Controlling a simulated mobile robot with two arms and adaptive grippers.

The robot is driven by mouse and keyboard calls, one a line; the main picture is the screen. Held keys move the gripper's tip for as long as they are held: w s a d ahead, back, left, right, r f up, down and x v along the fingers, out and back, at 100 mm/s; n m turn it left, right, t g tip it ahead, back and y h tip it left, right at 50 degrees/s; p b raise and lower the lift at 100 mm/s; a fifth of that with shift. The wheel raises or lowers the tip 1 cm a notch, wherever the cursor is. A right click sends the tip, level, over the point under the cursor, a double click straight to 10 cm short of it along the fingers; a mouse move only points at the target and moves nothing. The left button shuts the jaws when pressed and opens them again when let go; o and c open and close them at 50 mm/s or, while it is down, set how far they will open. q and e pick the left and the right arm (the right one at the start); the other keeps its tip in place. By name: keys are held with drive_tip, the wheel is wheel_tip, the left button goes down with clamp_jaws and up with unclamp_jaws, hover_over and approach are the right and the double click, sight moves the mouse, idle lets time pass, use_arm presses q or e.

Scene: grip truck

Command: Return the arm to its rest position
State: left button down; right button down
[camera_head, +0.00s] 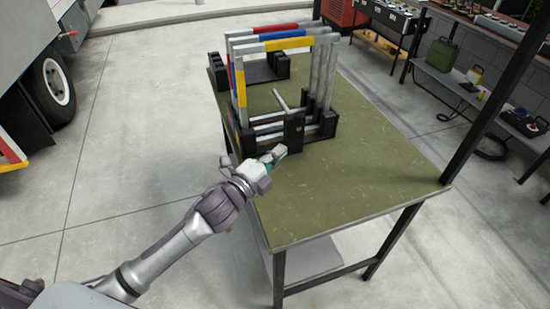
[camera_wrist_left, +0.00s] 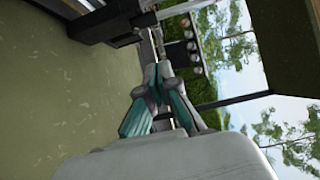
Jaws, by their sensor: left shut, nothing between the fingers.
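My left arm reaches in from the left in the head view. Its gripper (camera_head: 274,154) is at the near left edge of the table, close to the black base of a rack (camera_head: 293,128). I cannot tell whether it touches the rack. In the left wrist view the two teal-lined fingers (camera_wrist_left: 157,75) are together with nothing between them. My right gripper is not in view.
The rack holds upright frames with red, blue and yellow bars (camera_head: 288,45) on a green-topped table (camera_head: 370,190). The table's near right part is bare. A truck wheel (camera_head: 58,82) stands left, a shelf with a green can (camera_head: 441,53) right. Open concrete floor lies left of the table.

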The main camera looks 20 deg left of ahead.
use_arm(q)
drive_tip(key=s+a+f+n+g+y, duration=0.4)
drive_tip(key=s+f+n+g+y, duration=0.2)
drive_tip(key=s+f+n, duration=0.65)
drive_tip(key=s+a+f+n+g, duration=0.1)
drive_tip(key=s+n+g, duration=0.3)
drive_tip(key=s, duration=0.6)
drive_tip(key=s+f+n+g, duration=0.2)
drive_tip(key=s+n+g, duration=0.15)
drive_tip(key=s, duration=0.55)
wheel_tip(320, 180, down, 25)
drive_tip(key=s+g, duration=0.1)
drive_tip(key=s+a+f+g, duration=0.1)
drive_tip(key=s+a+f, duration=0.2)
drive_tip(key=s+f, duration=1.4)
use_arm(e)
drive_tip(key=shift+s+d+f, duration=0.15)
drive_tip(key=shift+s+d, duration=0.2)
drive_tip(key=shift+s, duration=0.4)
